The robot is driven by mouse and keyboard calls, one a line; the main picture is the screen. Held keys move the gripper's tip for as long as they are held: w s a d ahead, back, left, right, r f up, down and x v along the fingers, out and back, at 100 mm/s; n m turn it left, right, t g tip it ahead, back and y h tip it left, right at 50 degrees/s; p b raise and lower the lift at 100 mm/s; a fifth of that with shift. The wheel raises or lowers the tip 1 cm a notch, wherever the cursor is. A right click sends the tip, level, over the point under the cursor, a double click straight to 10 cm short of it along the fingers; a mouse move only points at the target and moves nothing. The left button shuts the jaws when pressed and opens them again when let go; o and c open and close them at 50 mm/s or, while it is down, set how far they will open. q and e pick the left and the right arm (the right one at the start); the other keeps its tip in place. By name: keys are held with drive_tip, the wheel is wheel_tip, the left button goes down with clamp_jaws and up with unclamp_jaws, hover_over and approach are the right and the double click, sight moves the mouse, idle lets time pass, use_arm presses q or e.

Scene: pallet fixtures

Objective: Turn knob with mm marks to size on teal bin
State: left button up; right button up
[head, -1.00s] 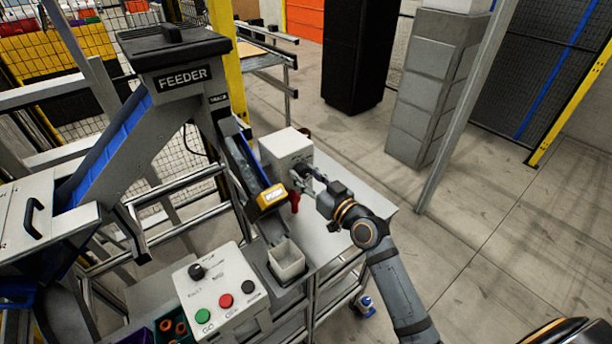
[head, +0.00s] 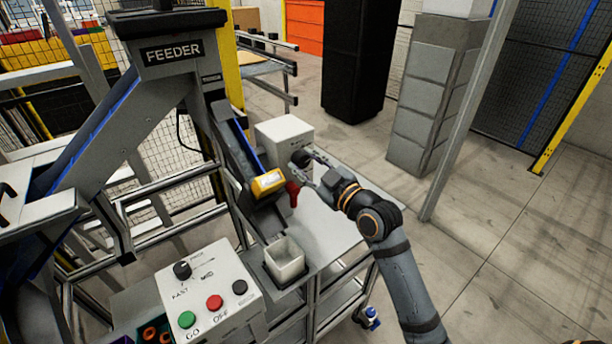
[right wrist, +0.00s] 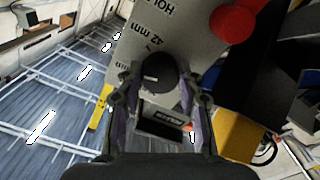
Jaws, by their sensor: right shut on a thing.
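The black knob (head: 301,158) sits on the front of a pale grey box (head: 280,132) on the metal table. In the right wrist view the knob (right wrist: 160,72) is seen close up on the marked plate (right wrist: 190,32), where "42 mm" and "HOLE" can be read. My right gripper (head: 312,165) is shut on the knob, a finger on each side of it. A dark greenish bin (head: 142,319) with orange rings inside shows at the bottom left; its size mark cannot be read. My left gripper is not in view.
A yellow-ended chute (head: 267,182) is close on the left, above a white cup (head: 285,261). A control panel (head: 208,290) with its own black knob and buttons stands in front. The floor to the right is clear.

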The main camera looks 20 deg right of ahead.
drive_tip(key=shift+n+b, duration=1.3)
drive_tip(key=shift+n, duration=0.2)
drive_tip(key=o, duration=1.2)
drive_tip(key=shift+c, duration=0.2)
wheel_tip(320, 180, up, 10)
